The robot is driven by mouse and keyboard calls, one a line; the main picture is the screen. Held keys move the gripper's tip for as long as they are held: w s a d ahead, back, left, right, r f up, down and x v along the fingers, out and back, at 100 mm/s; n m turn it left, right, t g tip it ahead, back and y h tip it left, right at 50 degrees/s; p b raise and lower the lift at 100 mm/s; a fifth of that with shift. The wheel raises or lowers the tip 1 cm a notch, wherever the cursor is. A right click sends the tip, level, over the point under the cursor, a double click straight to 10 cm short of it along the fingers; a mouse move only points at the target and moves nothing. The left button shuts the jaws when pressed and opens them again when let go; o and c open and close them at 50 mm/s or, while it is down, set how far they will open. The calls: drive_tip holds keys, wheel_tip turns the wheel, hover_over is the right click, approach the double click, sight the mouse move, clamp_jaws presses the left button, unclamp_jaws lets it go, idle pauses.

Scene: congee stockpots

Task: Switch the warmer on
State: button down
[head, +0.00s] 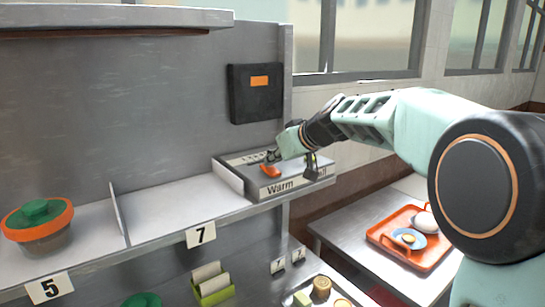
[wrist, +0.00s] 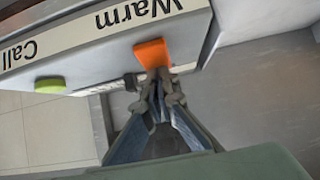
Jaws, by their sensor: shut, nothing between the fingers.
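The warmer's control box (head: 243,171) is grey, with a white front strip lettered "Warm" and, further right, "Call". An orange switch (head: 270,170) sits above "Warm"; it also shows in the wrist view (wrist: 152,53). A green button (wrist: 50,86) sits beside "Call" in the wrist view. My gripper (head: 272,157) is shut and empty, just behind the orange switch in the head view. In the wrist view its fingertips (wrist: 155,82) are at the switch's lower edge. I cannot tell whether they touch it.
A steel shelf (head: 170,210) carries a green-lidded orange pot (head: 38,225) at left and has a bare bay by tag 7 (head: 201,236). A black box (head: 256,94) hangs on the back wall. An orange tray (head: 385,244) with food stands on the lower right counter.

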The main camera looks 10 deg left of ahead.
drive_tip(key=shift+f, duration=0.1)
drive_tip(key=shift+w+a+f+b, duration=0.2)
drive_tip(key=shift+f+b, duration=0.25)
drive_tip(key=shift+b, duration=0.55)
drive_tip(key=shift+r, duration=0.2)
drive_tip(key=shift+w+a+r+p, duration=0.1)
drive_tip(key=shift+p, duration=0.2)
drive_tip(key=shift+w+a+r+p, duration=0.1)
drive_tip(key=shift+w+a+p, duration=0.25)
drive_tip(key=shift+w+a, duration=0.15)
drive_tip(key=shift+s+r, duration=0.1)
drive_tip(key=v, duration=1.2)
